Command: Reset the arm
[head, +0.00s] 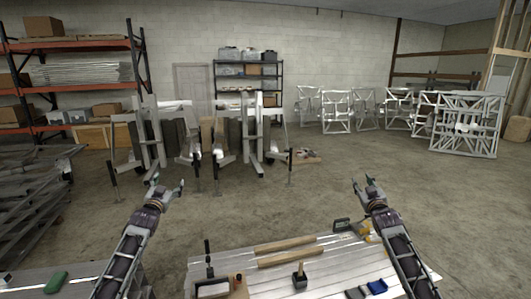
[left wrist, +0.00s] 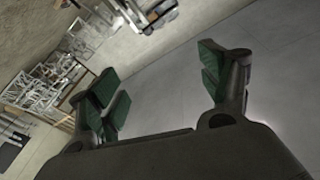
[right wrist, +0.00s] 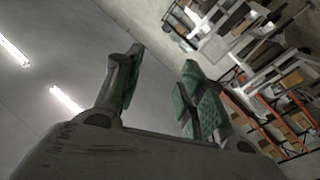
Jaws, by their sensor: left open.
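My left gripper (head: 165,187) is raised in front of the workbench at the left of the head view. Its green-padded fingers stand wide apart with nothing between them in the left wrist view (left wrist: 165,85). My right gripper (head: 367,184) is raised at the right of the head view, above the far edge of the bench. In the right wrist view its fingers (right wrist: 160,80) are spread and empty. Both grippers point forward and are clear of every object.
A metal workbench (head: 325,280) below holds wooden bars (head: 287,250), a mallet (head: 300,277), a box (head: 213,288) and small tools. Metal profiles (head: 35,200) are stacked at the left. Trailer frames (head: 465,127) stand at the back.

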